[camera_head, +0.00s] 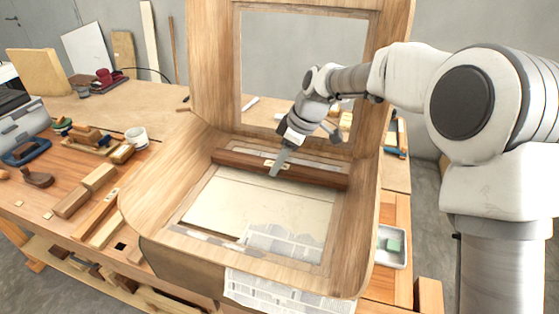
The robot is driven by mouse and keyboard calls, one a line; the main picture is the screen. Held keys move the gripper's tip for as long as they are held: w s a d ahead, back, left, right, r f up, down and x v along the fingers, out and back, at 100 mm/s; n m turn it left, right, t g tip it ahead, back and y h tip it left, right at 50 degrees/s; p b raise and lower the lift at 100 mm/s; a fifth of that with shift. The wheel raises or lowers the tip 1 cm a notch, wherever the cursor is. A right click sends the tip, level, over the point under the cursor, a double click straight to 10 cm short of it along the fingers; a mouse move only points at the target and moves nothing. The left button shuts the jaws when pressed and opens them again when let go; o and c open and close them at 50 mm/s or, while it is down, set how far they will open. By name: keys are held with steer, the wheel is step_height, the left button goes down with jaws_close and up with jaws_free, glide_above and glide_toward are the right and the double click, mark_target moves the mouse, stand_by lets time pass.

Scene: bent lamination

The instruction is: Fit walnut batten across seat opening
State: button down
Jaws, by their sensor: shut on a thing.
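The walnut batten (318,174) is a long dark brown bar lying left to right across the rear of the seat opening (262,205) in a bent, pale wooden chair shell (155,185). My gripper (277,168) reaches down from the upper right and is shut on the batten near its middle. A pale strip shows along the batten there. Both batten ends lie close to the shell's sides; I cannot tell whether they touch the frame or sit just above it.
A white tray (391,256) is right.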

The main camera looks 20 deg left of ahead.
steer(key=shift+f+b, duration=0.45)
steer(key=shift+f, duration=0.15)
stand_by(0.5)
steer(key=shift+c, duration=1.3)
jaws_free()
step_height(320, 180, up, 16)
steer(key=p, duration=1)
steer(key=shift+p, duration=0.35)
